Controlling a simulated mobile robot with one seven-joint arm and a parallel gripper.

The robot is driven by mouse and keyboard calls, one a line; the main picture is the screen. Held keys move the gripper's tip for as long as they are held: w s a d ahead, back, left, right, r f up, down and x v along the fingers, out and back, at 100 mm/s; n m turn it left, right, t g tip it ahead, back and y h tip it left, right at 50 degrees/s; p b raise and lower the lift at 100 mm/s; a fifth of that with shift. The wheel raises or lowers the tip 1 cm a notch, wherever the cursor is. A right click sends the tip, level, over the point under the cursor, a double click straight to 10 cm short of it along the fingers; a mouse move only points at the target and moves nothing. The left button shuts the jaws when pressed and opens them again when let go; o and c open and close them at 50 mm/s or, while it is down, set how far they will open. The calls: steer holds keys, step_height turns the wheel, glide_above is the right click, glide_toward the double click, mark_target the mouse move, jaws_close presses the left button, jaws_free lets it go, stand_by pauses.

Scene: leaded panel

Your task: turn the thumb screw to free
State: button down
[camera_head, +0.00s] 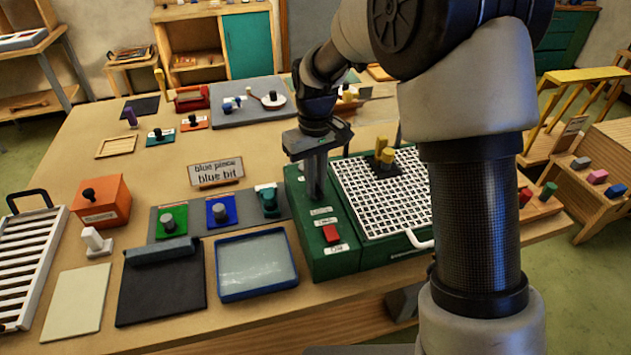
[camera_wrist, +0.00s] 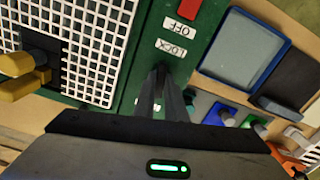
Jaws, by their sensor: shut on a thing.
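My gripper (camera_head: 317,194) points down at the left strip of the green machine (camera_head: 332,266), behind its small labels. It is shut on the thumb screw, which is mostly hidden between the fingers, so I cannot tell which way it is turned. In the wrist view the closed fingertips (camera_wrist: 160,76) meet the green top beside the LOCK label (camera_wrist: 171,48). The OFF label (camera_wrist: 180,28) and a red switch (camera_wrist: 188,8) lie beyond it. The red switch also shows in the head view (camera_head: 331,234), nearer the front edge.
A white grid (camera_head: 385,215) covers the machine's right part, with a yellow-topped black piece (camera_head: 384,158) on it. A blue-rimmed tray (camera_head: 256,264) and a dark mat with green and blue plates (camera_head: 221,211) stand to the left. A sign reading "blue piece, blue bit" (camera_head: 216,172) stands behind.

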steer(key=shift+m, duration=0.9)
steer(key=c, duration=1.8)
jaws_free()
step_height(320, 180, up, 18)
steer(key=shift+f+p, duration=0.25)
steer(key=shift+p, duration=0.15)
